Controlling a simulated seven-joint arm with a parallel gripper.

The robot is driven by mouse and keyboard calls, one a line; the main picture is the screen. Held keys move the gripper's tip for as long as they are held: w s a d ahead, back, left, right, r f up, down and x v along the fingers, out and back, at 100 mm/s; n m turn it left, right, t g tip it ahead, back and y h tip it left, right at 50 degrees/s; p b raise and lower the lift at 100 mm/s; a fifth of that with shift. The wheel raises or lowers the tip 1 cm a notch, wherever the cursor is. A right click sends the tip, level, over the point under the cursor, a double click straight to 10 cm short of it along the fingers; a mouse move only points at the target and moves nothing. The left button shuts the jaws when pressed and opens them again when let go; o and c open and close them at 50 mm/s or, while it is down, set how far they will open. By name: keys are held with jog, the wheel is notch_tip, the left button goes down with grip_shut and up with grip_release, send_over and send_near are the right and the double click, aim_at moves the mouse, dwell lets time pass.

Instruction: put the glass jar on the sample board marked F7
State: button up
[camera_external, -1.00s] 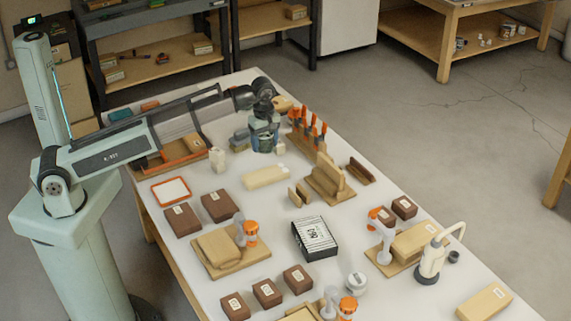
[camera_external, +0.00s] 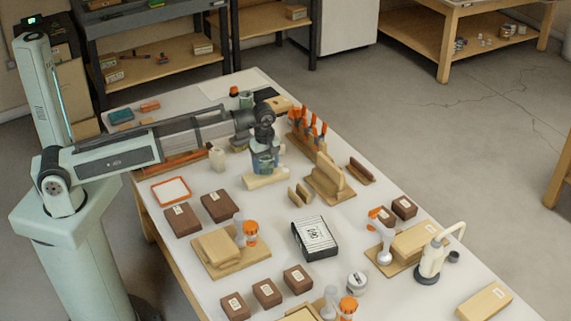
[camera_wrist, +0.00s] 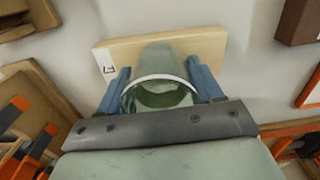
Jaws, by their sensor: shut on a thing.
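My gripper (camera_external: 264,163) is shut on the glass jar (camera_wrist: 160,88), with one blue finger on each side of it in the wrist view. The jar is greenish and clear, with a pale rim towards the camera. A tan sample board (camera_wrist: 205,42) lies behind the jar in that view, with a small white label at its left edge; the full marking is hard to read. In the external view this board (camera_external: 257,184) shows beneath my gripper. I cannot tell whether the jar touches it.
A rack of orange-handled tools (camera_external: 308,128) and a wooden stand (camera_external: 328,185) are to the right of my gripper. A small cream bottle (camera_external: 217,158) is to its left. Brown boxes (camera_external: 217,205) and a black-edged box (camera_external: 315,238) lie nearer the camera.

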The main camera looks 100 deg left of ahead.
jog(key=shift+f, duration=0.3)
jog(key=o, duration=1.2)
jog(key=shift+f, duration=0.15)
notch_tip(320, 180, up, 12)
jog(key=shift+r, duration=0.2)
